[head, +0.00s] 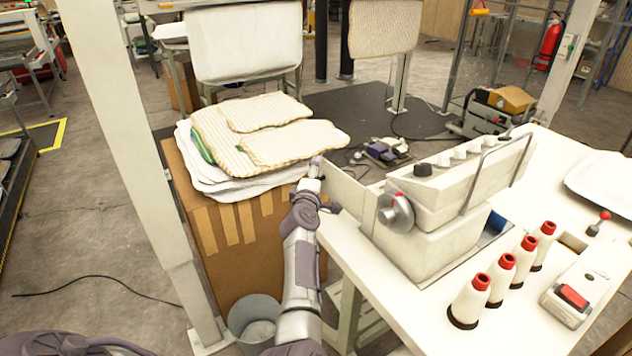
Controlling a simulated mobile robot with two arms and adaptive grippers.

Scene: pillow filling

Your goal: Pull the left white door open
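A thin white panel (346,190), which looks like the left white door, stands at the left end of the white sewing machine (440,205). It is upright and angled out from the machine body, with its far edge toward the pillow stack. My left arm reaches up from the bottom middle, and its gripper (316,168) is at the panel's far left edge. The fingertips are small and overlap the edge in view; I cannot tell whether they touch or grip it. My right gripper is out of view.
Pillow covers (255,140) are stacked on a cardboard box (240,235) just left of my gripper. A white post (130,130) and a grey bin (255,320) stand nearby. Several thread cones (470,300) and a red-switch box (575,298) stand on the white table (400,308).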

